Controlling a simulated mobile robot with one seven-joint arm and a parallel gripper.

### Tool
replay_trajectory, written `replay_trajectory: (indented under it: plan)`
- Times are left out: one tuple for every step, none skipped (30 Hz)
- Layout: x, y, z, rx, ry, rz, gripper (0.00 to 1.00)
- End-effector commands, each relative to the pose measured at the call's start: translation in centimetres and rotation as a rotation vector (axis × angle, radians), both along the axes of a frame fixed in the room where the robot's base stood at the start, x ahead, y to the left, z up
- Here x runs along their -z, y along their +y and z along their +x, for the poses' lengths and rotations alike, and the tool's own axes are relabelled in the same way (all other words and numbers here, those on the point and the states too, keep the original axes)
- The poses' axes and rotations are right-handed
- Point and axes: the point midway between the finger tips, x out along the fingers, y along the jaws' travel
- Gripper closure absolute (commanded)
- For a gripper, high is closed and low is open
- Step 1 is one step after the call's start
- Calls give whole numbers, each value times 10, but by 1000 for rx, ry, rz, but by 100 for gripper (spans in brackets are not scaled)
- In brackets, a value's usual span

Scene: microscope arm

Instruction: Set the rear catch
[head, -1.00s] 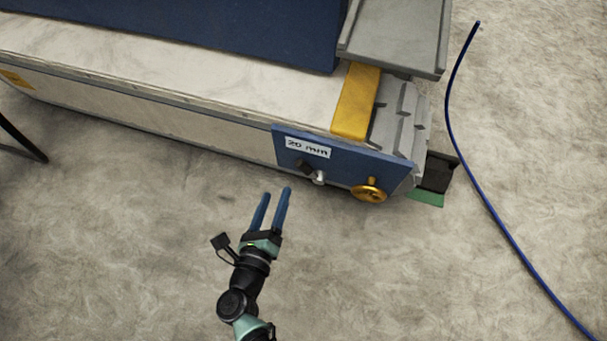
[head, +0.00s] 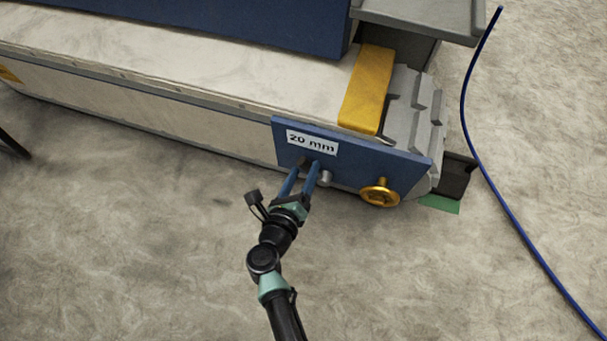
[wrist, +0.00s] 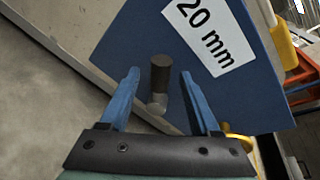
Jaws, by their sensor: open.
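The catch shows in the wrist view as a dark knob (wrist: 160,72) on a short grey metal stub (wrist: 156,104), mounted on a blue panel (wrist: 120,42) marked 20 mm. My gripper (wrist: 160,82) is open, with one blue finger on each side of the catch. I see no clear contact between the fingers and the knob. In the head view my gripper (head: 306,168) reaches the blue panel (head: 360,165) just below its label, and the fingers partly hide the dark knob. A grey metal end (head: 326,178) shows beside the right finger.
A yellow handwheel (head: 380,193) stands out from the panel to the right of my gripper. A yellow block (head: 367,90) and grey stepped parts (head: 412,110) lie above it. A blue cable (head: 490,190) runs over the floor at right. The floor in front is clear.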

Motion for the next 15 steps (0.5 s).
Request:
replay_trajectory:
  plan:
    - [2,-1,3,0,0,0,37]
    - [2,-1,4,0,0,0,37]
    - [2,-1,5,-1,0,0,37]
    - [2,-1,5,-1,0,0,37]
    - [2,-2,5,-1,0,0,37]
    - [1,-2,5,-1,0,0,37]
    - [1,-2,5,-1,0,0,37]
    - [1,-2,5,-1,1,0,37]
    - [1,-2,5,-1,1,0,37]
    - [1,-2,5,-1,1,0,37]
    - [1,-2,5,0,0,0,37]
    - [1,-2,5,0,0,0,44]
    - [1,-2,5,0,0,0,49]
    - [1,-2,5,0,0,0,55]
    - [1,-2,5,0,0,0,62]
